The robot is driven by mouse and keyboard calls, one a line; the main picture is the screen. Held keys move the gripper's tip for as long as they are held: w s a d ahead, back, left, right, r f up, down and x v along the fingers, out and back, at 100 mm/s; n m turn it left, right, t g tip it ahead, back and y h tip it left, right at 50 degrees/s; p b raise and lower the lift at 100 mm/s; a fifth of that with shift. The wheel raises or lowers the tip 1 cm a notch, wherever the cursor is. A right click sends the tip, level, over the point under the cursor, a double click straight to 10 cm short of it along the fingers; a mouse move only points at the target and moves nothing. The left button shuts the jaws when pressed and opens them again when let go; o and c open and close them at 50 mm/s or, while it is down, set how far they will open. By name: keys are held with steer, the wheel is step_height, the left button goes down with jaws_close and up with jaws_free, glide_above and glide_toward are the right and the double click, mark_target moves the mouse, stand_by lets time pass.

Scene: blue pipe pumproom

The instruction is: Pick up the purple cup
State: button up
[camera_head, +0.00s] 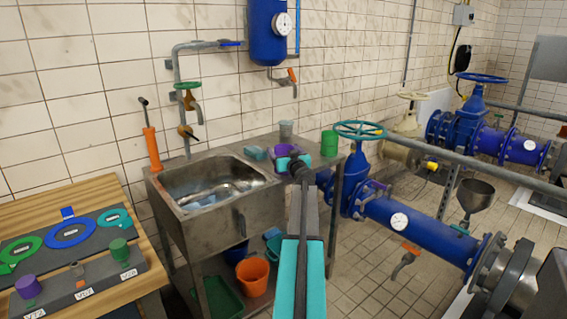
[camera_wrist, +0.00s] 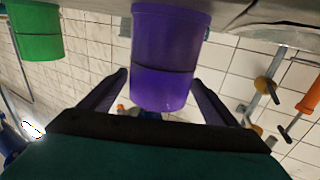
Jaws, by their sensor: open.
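The purple cup (camera_wrist: 168,45) fills the upper middle of the wrist view, which shows the scene upside down. My gripper (camera_wrist: 160,78) is open, with one finger on each side of the cup's lower part in the picture. I cannot tell whether either finger touches it. In the head view, purple (camera_head: 305,158) shows behind my gripper (camera_head: 298,168) on the counter right of the sink, and my arm hides part of it.
A green cup (camera_head: 329,144) stands on the counter to the right; it also shows in the wrist view (camera_wrist: 37,32). The metal sink (camera_head: 215,188) is left, and a blue pipe with a green handwheel (camera_head: 360,130) is right.

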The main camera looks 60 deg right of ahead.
stand_by(0.4)
steer(key=c, duration=1.5)
steer(key=shift+r, duration=0.1)
steer(key=s+a+r, duration=0.1)
steer(key=s+a, duration=0.1)
steer(key=s, duration=0.2)
steer(key=s+a+r+b, duration=0.1)
steer(key=s+a+r, duration=0.1)
steer(key=s, duration=0.3)
steer(key=s+a+r+b, duration=0.1)
steer(key=s+a, duration=0.2)
steer(key=s, duration=0.2)
steer(key=shift+s+a+r, duration=0.1)
steer(key=shift+a+r, duration=0.15)
steer(key=shift+r, duration=0.15)
